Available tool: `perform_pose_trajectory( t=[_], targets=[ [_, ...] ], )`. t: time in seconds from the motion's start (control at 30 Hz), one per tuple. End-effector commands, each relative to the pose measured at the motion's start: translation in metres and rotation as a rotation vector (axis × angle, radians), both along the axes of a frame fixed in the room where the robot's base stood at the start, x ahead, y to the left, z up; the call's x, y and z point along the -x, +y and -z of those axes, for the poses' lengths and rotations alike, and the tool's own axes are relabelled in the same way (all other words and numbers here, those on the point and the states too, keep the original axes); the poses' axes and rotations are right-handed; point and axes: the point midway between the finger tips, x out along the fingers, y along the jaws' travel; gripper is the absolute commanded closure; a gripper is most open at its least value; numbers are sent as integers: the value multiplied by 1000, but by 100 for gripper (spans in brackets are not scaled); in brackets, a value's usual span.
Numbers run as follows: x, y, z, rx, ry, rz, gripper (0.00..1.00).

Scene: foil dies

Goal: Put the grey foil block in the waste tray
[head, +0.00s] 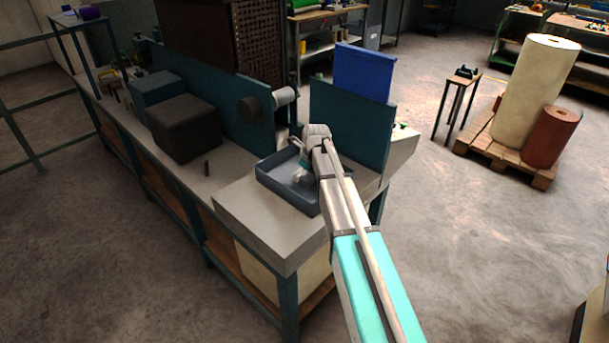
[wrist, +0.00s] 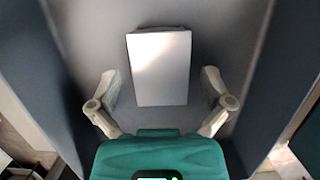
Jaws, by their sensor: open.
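The grey foil block (wrist: 160,70) shows in the wrist view as a pale flat-topped rectangle over the grey floor of the waste tray (wrist: 85,20). It appears to lie inside the tray. My gripper (wrist: 158,76) is open, with one finger on each side of the block and a gap to both. In the head view the blue-grey waste tray (head: 266,183) stands on the pale bench top. My gripper (head: 301,174) reaches down into it. I cannot make out the block there, as my arm and gripper cover part of the tray.
A teal upright panel (head: 348,122) stands close behind the tray. The pale bench top (head: 262,222) in front of the tray is clear.

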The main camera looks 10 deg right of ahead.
Motion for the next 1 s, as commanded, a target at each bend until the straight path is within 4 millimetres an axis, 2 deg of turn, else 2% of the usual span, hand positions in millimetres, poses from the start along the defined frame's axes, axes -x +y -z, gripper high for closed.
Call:
perform_pose_trajectory(
  t=[1.0],
  targets=[
    [18, -13, -87, 0, 0, 1, 0]
  ],
)
